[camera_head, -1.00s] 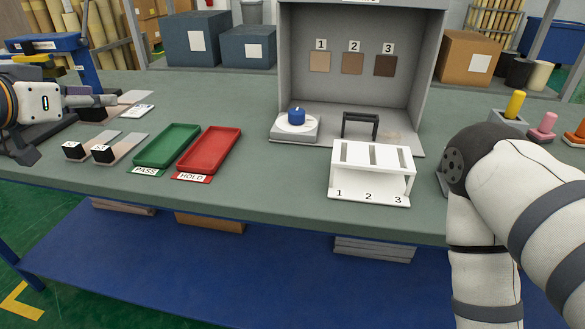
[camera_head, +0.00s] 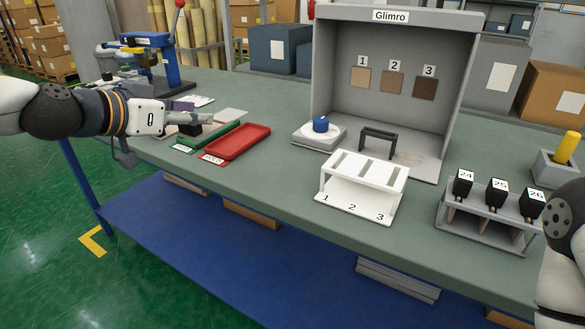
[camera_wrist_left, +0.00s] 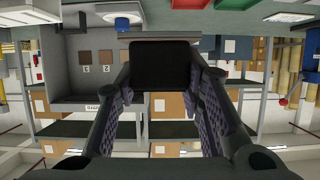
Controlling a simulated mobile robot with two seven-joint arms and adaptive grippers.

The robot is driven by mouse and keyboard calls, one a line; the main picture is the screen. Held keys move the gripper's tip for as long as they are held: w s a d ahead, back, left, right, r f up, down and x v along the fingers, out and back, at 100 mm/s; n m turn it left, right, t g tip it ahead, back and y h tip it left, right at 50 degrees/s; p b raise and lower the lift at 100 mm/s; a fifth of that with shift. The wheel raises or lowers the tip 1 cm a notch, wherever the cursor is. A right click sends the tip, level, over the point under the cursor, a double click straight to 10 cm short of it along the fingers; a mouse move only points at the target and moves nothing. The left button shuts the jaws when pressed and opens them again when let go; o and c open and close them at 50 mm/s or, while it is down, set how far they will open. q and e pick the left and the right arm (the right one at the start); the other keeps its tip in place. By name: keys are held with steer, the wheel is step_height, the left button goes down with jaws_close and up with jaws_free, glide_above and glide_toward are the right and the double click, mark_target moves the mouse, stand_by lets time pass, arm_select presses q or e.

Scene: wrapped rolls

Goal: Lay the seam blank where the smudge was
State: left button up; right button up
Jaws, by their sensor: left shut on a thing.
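My left gripper (camera_head: 188,119) is over the left part of the bench, beside the green tray (camera_head: 214,137). In the left wrist view its fingers (camera_wrist_left: 160,75) are shut on a black block (camera_wrist_left: 160,66), seen end-on. Whether this block is part of the seam blank I cannot tell. In the head view a black block (camera_head: 189,129) shows at the fingertips, with a pale strip (camera_head: 230,115) behind. A faint brownish mark (camera_head: 412,159) shows on the grey booth's floor (camera_head: 425,169), right of the black stand (camera_head: 378,141). My right gripper is out of view.
A red tray (camera_head: 238,142) lies beside the green one. A white rack (camera_head: 362,183) numbered 1 to 3 stands before the booth. A blue-topped scale (camera_head: 319,131) is at the booth's left. A grey holder (camera_head: 490,217) with black-handled tools stands right. Bare bench lies between red tray and rack.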

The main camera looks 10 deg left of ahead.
arm_select(q)
steer(key=w+d+f, duration=0.3)
steer(key=d+f, duration=0.1)
steer(key=d, duration=0.1)
steer(key=b, duration=0.3)
glide_above(267, 176)
steer(key=f, duration=0.6)
steer(key=shift+s+a, duration=0.1)
steer(key=shift+a, duration=0.25)
steer(key=f, duration=0.3)
steer(key=shift+d+f+b, duration=0.35)
steer(key=shift+f+b, duration=0.05)
steer(key=shift+r, duration=0.3)
steer(key=shift+f, duration=0.2)
steer(key=o, duration=1.2)
steer(key=shift+c, duration=0.2)
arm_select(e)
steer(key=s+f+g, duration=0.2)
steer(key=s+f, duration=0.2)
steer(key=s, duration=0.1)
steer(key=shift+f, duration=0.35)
arm_select(q)
steer(key=shift+r, duration=0.15)
